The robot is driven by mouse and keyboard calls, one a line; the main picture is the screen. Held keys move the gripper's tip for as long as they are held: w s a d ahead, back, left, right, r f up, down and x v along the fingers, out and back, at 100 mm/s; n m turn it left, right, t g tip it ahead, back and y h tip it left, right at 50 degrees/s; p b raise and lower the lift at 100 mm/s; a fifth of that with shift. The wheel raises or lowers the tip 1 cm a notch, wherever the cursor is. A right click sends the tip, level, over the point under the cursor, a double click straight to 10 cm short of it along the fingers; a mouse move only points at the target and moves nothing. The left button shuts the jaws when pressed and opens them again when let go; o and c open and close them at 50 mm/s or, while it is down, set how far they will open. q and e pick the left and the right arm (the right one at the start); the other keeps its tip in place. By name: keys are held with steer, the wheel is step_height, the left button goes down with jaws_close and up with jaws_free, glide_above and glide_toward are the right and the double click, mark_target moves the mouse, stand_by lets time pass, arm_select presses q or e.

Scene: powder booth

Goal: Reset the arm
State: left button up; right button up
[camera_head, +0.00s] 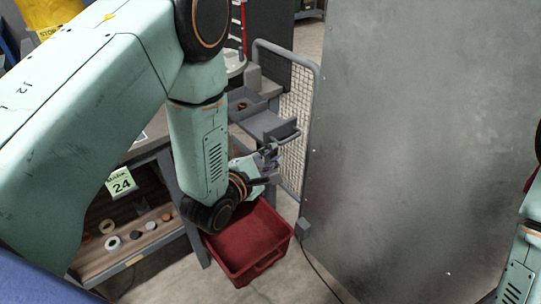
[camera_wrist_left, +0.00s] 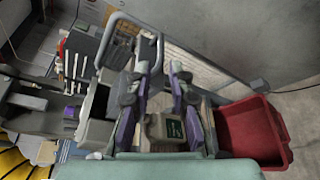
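My left arm reaches in from the left in the head view, and its gripper (camera_head: 270,158) hangs above and behind a red bin. In the left wrist view the two fingers of this gripper (camera_wrist_left: 163,68) stand apart, with nothing held between them. The gripper is near the grey cart, clear of the bin. Part of my right arm shows at the right edge of the head view; its gripper is out of view.
The red bin (camera_head: 247,243) stands empty on the floor and also shows in the left wrist view (camera_wrist_left: 252,130). A grey cart (camera_head: 262,122) with a mesh side stands behind it. A large metal panel (camera_head: 410,130) fills the right. A shelf (camera_head: 130,240) with small rings is at left.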

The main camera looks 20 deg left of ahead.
arm_select(q)
steer(key=shift+w+a+f, duration=0.1)
stand_by(0.3)
steer(key=s+a+f+m+g+y+b, duration=0.3)
steer(key=s+f+m+g, duration=0.4)
steer(key=s+f+m, duration=0.7)
steer(key=s+a+f+m+g+b, duration=0.1)
steer(key=s+f+m+g+b, duration=0.2)
steer(key=s+f, duration=0.3)
steer(key=s+a+f+m+g+b, duration=0.2)
steer(key=s+f, duration=0.5)
steer(key=s, duration=0.9)
steer(key=m+g+b, duration=0.1)
steer(key=m+g, duration=0.1)
steer(key=g, duration=0.1)
steer(key=shift+a+f+y, duration=0.15)
steer(key=shift+a+y, duration=0.1)
steer(key=shift+y, duration=0.15)
